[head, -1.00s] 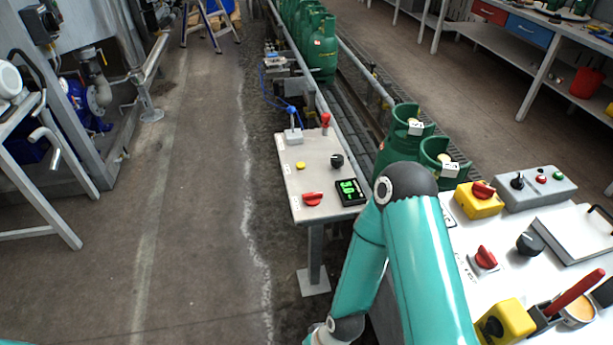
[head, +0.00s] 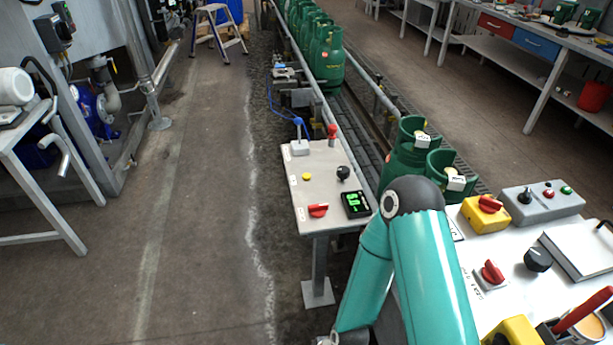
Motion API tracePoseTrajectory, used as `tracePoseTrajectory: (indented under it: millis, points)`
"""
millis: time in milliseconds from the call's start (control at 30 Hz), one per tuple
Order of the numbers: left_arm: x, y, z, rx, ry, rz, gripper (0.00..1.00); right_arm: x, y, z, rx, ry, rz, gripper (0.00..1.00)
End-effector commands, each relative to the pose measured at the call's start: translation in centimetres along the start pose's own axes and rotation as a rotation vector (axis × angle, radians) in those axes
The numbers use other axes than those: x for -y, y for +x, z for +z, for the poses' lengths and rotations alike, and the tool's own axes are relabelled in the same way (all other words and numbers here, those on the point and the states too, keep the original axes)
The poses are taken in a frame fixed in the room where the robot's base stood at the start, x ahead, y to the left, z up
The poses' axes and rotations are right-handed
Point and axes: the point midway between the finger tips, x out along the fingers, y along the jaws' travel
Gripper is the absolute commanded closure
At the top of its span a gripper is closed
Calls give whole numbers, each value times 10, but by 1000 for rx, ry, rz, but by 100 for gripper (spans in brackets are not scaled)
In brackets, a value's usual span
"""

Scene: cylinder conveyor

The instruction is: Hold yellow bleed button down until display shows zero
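Nothing touches the button. My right arm, teal, rises in front of the panel at the lower right. Its gripper is out of the picture below. My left arm and gripper are not in view.
A red switch (head: 318,210), a black knob (head: 343,173), a red-topped lever (head: 332,132) and a blue-topped lever (head: 299,132) share the panel. Green cylinders (head: 405,150) stand on the conveyor behind. A second bench (head: 500,262) with switches is at right.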

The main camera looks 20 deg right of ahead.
Motion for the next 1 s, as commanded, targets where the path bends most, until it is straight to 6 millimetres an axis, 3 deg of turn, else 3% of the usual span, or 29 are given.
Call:
tracePoseTrajectory:
  millis: [33, 100, 133, 1000]
  points:
    - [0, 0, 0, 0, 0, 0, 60, 0, 0, 0, 0, 0, 0, 88]
    - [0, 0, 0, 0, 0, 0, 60, 0, 0, 0, 0, 0, 0, 99]
    - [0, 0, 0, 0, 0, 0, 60, 0, 0, 0, 0, 0, 0, 100]
    - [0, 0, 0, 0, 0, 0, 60, 0, 0, 0, 0, 0, 0, 100]
